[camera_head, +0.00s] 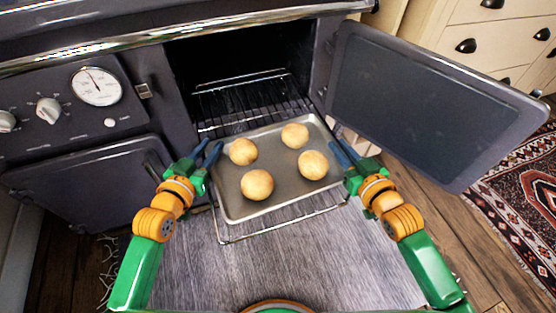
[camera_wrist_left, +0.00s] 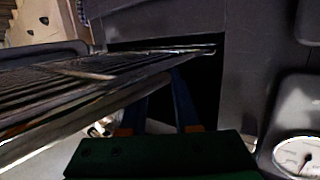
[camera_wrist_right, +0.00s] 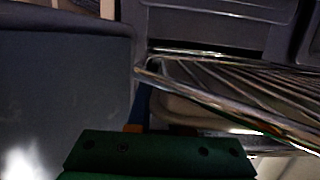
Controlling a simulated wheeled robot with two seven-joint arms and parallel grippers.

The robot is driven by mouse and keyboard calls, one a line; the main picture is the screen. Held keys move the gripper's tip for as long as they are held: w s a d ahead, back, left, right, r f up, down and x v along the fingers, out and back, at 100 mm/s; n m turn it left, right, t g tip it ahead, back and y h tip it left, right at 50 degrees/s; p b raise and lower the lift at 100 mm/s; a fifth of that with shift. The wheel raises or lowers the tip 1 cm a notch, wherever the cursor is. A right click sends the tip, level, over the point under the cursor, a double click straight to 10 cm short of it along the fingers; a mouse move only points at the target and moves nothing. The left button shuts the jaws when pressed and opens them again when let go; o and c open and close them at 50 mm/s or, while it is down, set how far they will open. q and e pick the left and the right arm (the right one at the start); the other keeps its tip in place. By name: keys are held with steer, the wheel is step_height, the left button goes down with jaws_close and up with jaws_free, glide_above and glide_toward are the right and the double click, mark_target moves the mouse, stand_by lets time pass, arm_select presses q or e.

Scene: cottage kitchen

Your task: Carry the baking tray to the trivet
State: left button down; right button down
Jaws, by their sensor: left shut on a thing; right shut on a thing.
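The grey baking tray (camera_head: 275,158) holds several round golden buns (camera_head: 257,184) and lies tilted in the picture, at the oven mouth over the pulled-out wire rack (camera_head: 285,228). My left gripper (camera_head: 212,150) is shut on the tray's left side. My right gripper (camera_head: 339,150) is shut on its right side. Whether the tray touches the rack is hard to tell. In the left wrist view, blue fingers (camera_wrist_left: 160,100) reach beside dark rack bars. In the right wrist view, the tray (camera_wrist_right: 190,110) shows behind the rack wires. The trivet is not in view.
The dark oven cavity (camera_head: 235,95) is open behind the tray. Its open door (camera_head: 430,105) stands close to my right arm. Another oven door (camera_head: 85,185) is left of my left arm. A patterned rug (camera_head: 520,190) and cream drawers (camera_head: 495,40) are at the right.

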arm_select(q)
steer(key=shift+f, duration=0.1)
arm_select(e)
steer(key=shift+r, duration=0.1)
